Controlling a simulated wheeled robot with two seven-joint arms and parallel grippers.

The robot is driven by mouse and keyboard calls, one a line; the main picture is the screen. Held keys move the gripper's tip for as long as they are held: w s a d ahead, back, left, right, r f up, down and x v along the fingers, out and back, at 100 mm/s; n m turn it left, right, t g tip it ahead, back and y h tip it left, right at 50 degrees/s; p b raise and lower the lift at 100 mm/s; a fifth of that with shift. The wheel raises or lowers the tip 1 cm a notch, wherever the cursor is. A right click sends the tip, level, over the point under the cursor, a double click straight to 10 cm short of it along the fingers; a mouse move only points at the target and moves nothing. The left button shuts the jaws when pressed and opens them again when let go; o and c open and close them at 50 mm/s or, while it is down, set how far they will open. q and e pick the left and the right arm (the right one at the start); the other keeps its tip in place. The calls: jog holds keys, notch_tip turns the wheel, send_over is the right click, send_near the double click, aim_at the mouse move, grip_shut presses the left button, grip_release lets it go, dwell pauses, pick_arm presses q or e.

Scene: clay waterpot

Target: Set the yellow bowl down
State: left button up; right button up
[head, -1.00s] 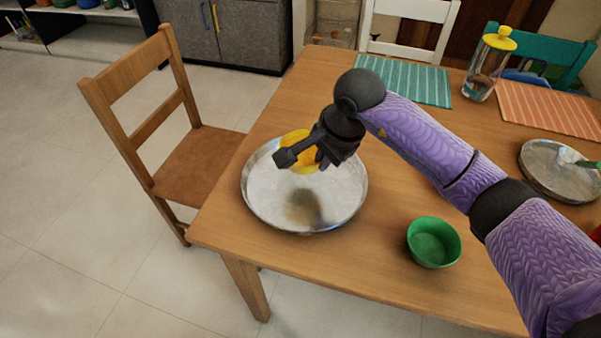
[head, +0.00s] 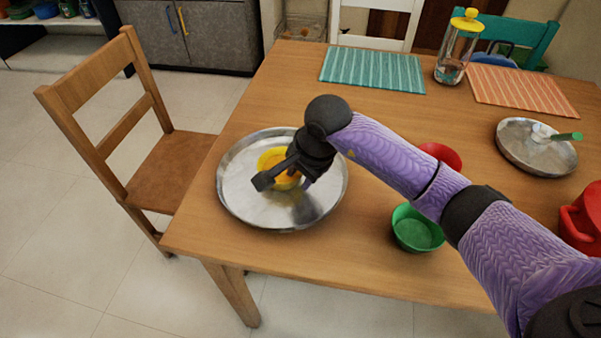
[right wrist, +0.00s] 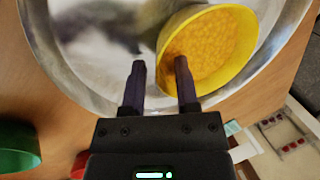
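The yellow bowl (head: 270,158) sits in the round metal tray (head: 235,197) on the wooden table. In the right wrist view the bowl (right wrist: 218,48) looks slightly tilted, and its inside is orange-yellow and grainy. My right gripper (head: 280,179) is at the bowl, partly covering it in the head view. In the right wrist view its two fingers (right wrist: 160,65) stand apart, one outside the bowl's near-left rim and one over the inside. A gap shows between the fingers and the rim. The bowl's underside is hidden. My left gripper is not in view.
A green bowl (head: 417,232) and a red bowl (head: 441,154) stand right of the tray near my right arm. A wooden chair (head: 165,170) stands left.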

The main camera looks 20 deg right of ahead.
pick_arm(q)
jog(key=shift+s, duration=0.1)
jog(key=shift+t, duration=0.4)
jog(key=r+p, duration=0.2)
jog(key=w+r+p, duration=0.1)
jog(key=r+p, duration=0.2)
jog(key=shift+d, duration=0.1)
pick_arm(e)
jog(key=v, duration=1.2)
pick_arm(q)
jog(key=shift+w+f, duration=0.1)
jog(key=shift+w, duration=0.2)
pick_arm(e)
jog(key=shift+r, duration=0.1)
